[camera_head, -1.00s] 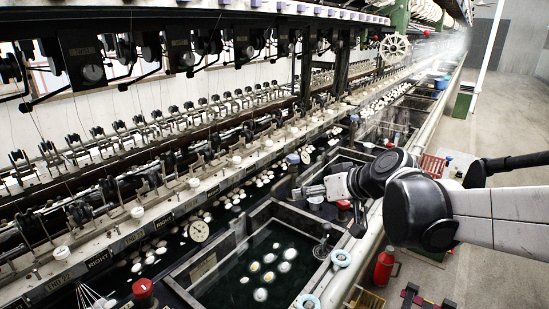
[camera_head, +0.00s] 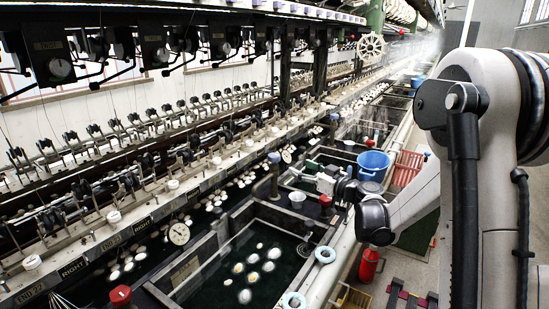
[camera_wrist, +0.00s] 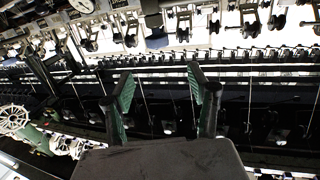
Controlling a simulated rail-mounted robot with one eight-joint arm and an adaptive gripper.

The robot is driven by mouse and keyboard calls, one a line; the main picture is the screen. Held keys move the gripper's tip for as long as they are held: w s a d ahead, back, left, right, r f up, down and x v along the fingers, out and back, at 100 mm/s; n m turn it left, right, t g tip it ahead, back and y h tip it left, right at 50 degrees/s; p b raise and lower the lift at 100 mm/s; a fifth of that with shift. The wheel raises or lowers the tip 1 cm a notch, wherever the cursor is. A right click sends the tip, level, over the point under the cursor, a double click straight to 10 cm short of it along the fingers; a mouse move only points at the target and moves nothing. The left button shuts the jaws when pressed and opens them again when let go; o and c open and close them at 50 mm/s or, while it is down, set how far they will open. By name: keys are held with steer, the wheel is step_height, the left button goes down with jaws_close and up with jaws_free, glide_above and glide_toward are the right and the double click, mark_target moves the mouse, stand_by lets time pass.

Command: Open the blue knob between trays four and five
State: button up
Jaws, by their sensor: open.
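A blue-grey knob (camera_head: 274,158) tops an upright post at the far end of the near cocoon tray (camera_head: 218,247). Another small blue knob (camera_head: 335,117) stands farther along the basin row. I cannot read tray numbers, so I cannot tell which knob lies between trays four and five. My gripper (camera_head: 297,173) is over the basins, just right of the nearer blue-grey knob and seemingly apart from it. In the wrist view, my gripper (camera_wrist: 160,84) is open, with green pads and nothing between its fingers.
Red knobs stand at the near tray's front corner (camera_head: 120,295) and near my wrist (camera_head: 325,201). A blue bucket (camera_head: 373,164) and red crate (camera_head: 407,168) are behind my arm. The reeling machine (camera_head: 120,170) lines the left. A red flask (camera_head: 369,263) stands on the floor.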

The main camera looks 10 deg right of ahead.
mark_target(279, 157)
steer(key=x, duration=1.4)
steer(key=shift+d, duration=0.1)
steer(key=shift+c, duration=0.2)
steer(key=c, duration=1.2)
